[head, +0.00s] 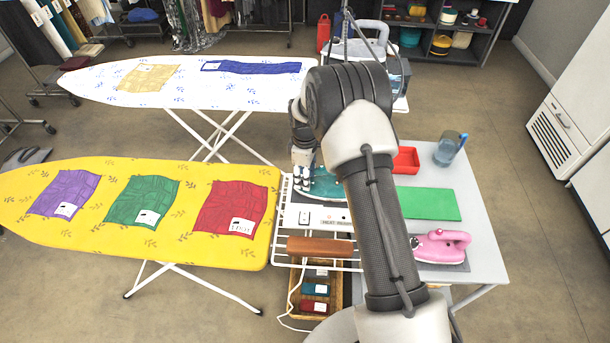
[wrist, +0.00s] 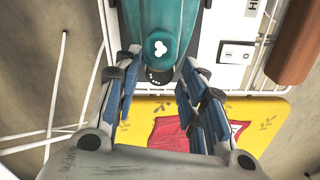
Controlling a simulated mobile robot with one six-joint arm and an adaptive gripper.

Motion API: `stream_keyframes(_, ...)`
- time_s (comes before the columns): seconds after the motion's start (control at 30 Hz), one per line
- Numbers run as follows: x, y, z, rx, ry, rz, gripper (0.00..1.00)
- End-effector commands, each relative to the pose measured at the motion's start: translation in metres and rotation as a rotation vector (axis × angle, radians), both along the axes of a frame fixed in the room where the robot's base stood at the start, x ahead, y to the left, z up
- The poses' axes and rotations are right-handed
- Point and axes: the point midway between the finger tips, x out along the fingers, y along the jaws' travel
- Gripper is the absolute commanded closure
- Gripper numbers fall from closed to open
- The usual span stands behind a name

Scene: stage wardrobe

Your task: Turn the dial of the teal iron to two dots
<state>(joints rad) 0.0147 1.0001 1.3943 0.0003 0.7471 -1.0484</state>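The teal iron (head: 326,188) sits at the left side of the grey table, partly hidden by my arm in the head view. The wrist view shows the teal iron (wrist: 158,14) from above. A round teal dial (wrist: 160,48) with a white three-lobed mark is at its near end. Below it is a dark patch with small white dots, too small to read for a setting. My gripper (wrist: 166,70) is open, with one finger on each side of the iron's dial end. Nothing is held between the fingers. In the head view my gripper (head: 303,172) is over the iron.
A pink iron (head: 441,246), a green mat (head: 428,204), a red tray (head: 406,160) and a blue jug (head: 450,148) are on the table's right. A yellow ironing board (head: 190,250) with folded cloths adjoins on the left. A white rack with a brown bar (head: 320,248) is in front.

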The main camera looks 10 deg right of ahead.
Motion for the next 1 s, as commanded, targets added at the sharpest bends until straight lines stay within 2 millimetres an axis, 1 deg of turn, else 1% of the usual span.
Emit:
stream_keyframes(0.07, 0.000, 0.000, 0.000, 0.000, 0.000, 0.000, 0.55)
stream_keyframes(0.33, 0.000, 0.000, 0.000, 0.000, 0.000, 0.001, 0.55)
stream_keyframes(0.47, 0.001, 0.000, 0.008, 0.000, -0.002, 0.001, 0.55)
stream_keyframes(0.57, 0.001, 0.000, 0.023, -0.001, -0.003, 0.001, 0.55)
stream_keyframes(0.8, 0.001, 0.000, 0.074, 0.000, -0.004, 0.001, 0.55)
stream_keyframes(0.9, 0.001, 0.000, 0.093, -0.001, -0.003, 0.001, 0.55)
stream_keyframes(1.0, 0.001, 0.000, 0.107, 0.000, -0.002, 0.001, 0.55)
